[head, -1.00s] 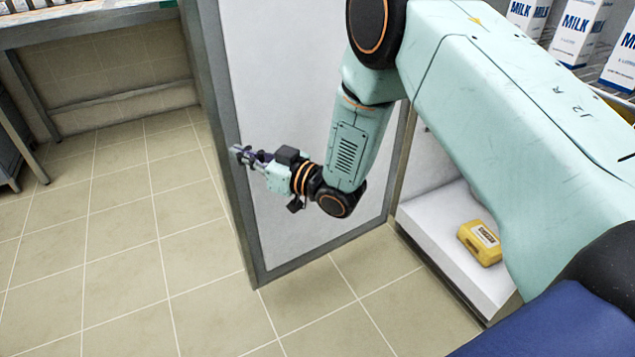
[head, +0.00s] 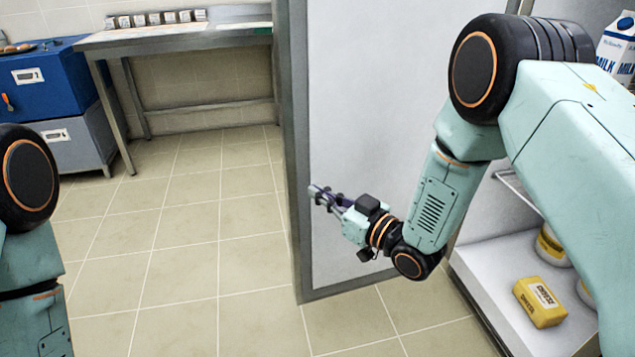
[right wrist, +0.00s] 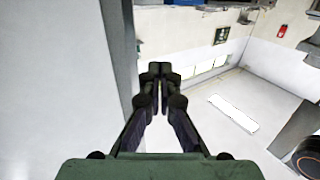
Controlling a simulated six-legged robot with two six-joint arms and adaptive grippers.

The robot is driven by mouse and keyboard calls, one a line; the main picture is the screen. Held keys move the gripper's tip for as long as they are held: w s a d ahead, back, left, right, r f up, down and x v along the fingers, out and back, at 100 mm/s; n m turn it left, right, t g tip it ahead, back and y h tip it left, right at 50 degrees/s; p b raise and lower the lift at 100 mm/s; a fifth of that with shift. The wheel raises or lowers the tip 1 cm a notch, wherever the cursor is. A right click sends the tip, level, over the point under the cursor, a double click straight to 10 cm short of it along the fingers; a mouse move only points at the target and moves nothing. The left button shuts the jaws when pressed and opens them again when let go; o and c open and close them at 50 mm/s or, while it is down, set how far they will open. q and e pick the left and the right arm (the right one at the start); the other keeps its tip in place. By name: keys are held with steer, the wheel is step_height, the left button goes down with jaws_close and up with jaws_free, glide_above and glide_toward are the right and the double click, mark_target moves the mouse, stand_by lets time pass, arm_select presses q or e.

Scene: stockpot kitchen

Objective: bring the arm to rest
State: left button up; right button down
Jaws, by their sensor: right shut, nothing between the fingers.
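My right arm reaches in from the right of the head view, and its gripper (head: 326,196) is in front of the white inner face of the open door (head: 350,90). The gripper is shut and empty. In the right wrist view its two dark fingers (right wrist: 160,72) meet at the tips, with the pale door panel on the left. I cannot tell how close the fingertips are to the door. Part of my left arm shows at the left edge of the head view, but its gripper is out of view.
A steel table (head: 190,36) and blue cabinet (head: 50,75) stand at the back left. The tiled floor (head: 180,250) is clear.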

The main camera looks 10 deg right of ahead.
steer(key=s+d+f+m+g+h+p, duration=0.1)
steer(key=s+d+f+m+g+h, duration=0.25)
steer(key=s+f, duration=0.55)
steer(key=s+d+f+m+g+h+p, duration=0.2)
steer(key=s+d+f+g+h, duration=0.2)
steer(key=s+f, duration=0.45)
steer(key=s+d+m+g+h+p, duration=0.2)
steer(key=s+g, duration=0.5)
steer(key=s, duration=1.6)
steer(key=shift+d+f+h, duration=0.2)
steer(key=shift+d+h, duration=0.25)
steer(key=shift+d, duration=0.15)
steer(key=shift+w, duration=0.1)
